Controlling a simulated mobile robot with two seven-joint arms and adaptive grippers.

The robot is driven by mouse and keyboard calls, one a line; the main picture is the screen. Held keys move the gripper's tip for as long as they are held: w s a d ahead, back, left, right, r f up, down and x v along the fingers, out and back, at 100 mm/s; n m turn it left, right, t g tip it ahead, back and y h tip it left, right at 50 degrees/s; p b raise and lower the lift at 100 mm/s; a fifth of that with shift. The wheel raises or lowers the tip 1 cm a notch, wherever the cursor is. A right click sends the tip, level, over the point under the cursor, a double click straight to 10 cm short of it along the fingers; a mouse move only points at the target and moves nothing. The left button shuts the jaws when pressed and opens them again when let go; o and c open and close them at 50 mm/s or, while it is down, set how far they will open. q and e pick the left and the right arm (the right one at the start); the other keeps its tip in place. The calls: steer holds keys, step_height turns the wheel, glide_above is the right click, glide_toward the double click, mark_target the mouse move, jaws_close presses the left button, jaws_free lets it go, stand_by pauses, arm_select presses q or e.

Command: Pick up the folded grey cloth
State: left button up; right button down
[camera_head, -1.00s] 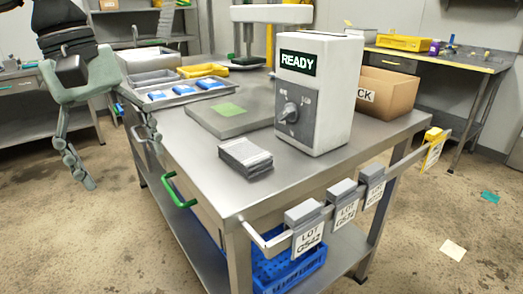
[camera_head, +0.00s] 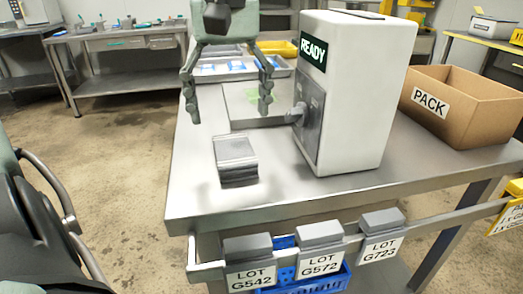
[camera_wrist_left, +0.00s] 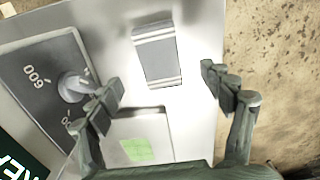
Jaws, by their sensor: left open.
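The folded grey cloth (camera_head: 235,158) lies as a small flat-topped stack on the steel table (camera_head: 190,190), left of the white READY box. It also shows in the left wrist view (camera_wrist_left: 157,55), beyond the fingertips and sideways between them. My left gripper (camera_head: 229,112) is open and empty, its fingers spread and pointing down above the table, behind the cloth in the head view. It is apart from the cloth. In the left wrist view its two fingers (camera_wrist_left: 160,88) stand wide apart. My right gripper is not in view.
The white READY box (camera_head: 350,100) with a knob stands close right of the cloth. A grey plate with a green square (camera_head: 268,98) and trays lie behind. A PACK carton (camera_head: 465,110) is at right. LOT tags (camera_head: 320,240) hang on the front rail. Bare tabletop surrounds the cloth's front.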

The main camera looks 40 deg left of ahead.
mark_target(233, 148)
arm_select(q)
step_height(233, 148, down, 8)
steer(key=shift+w+a+r, duration=0.1)
steer(key=shift+w+a, duration=0.05)
steer(key=c, duration=1.1)
steer(key=shift+c, duration=0.2)
steer(key=shift+r, duration=0.15)
step_height(233, 148, up, 4)
steer(key=shift+w+r, duration=0.1)
steer(key=w+a+r, duration=0.3)
steer(key=a+r, duration=0.3)
steer(key=a, duration=0.5)
steer(key=shift+r, duration=0.3)
steer(key=shift+a, duration=0.1)
